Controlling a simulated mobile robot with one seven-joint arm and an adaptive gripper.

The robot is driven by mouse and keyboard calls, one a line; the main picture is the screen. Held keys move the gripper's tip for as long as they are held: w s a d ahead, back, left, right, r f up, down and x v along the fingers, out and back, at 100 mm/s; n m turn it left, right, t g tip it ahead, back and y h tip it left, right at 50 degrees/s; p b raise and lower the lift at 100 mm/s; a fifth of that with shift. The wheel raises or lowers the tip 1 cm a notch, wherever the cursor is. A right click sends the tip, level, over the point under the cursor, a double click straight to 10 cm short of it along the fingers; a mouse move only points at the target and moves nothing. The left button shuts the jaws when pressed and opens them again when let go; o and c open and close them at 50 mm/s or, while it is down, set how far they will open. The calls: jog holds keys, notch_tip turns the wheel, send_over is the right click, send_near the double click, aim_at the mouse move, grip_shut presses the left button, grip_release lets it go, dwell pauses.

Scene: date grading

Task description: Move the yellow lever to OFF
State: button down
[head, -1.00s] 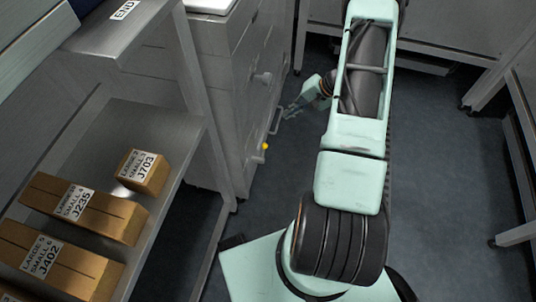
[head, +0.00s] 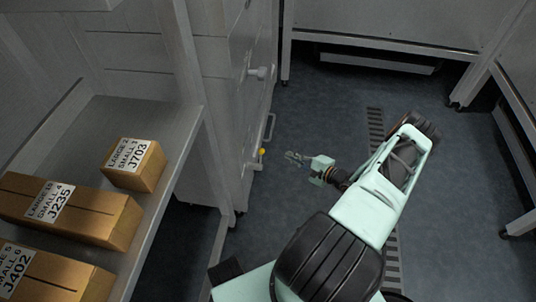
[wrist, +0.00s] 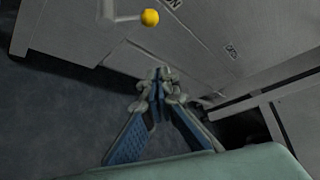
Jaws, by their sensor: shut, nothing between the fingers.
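The yellow lever shows as a small round yellow knob (head: 262,152) low on the grey cabinet front in the head view. The knob also shows near the top of the wrist view (wrist: 150,17), beside a pale bar. My gripper (head: 290,156) is shut and empty, a little to the right of the knob and apart from it. In the wrist view its fingertips (wrist: 160,73) are together below the knob. A label partly cut off at the top edge seems to end in "ON"; a second small label is too blurred to read surely.
The grey cabinet (head: 235,90) has a white handle (head: 262,73) and a bar handle (head: 270,128). A shelf (head: 170,120) with labelled cartons (head: 134,165) stands at the left. Grey benches stand at the back and right. The dark floor around my gripper is clear.

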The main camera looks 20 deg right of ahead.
jog(key=b+x, duration=0.4)
jog(key=x, duration=0.6)
jog(key=shift+s+a+r, duration=0.45)
jog(key=shift+s+a, duration=0.05)
jog(key=shift+a, duration=0.25)
jog(key=shift+s+a+r, duration=0.45)
jog(key=shift+s+a, duration=0.1)
jog(key=shift+a, duration=0.25)
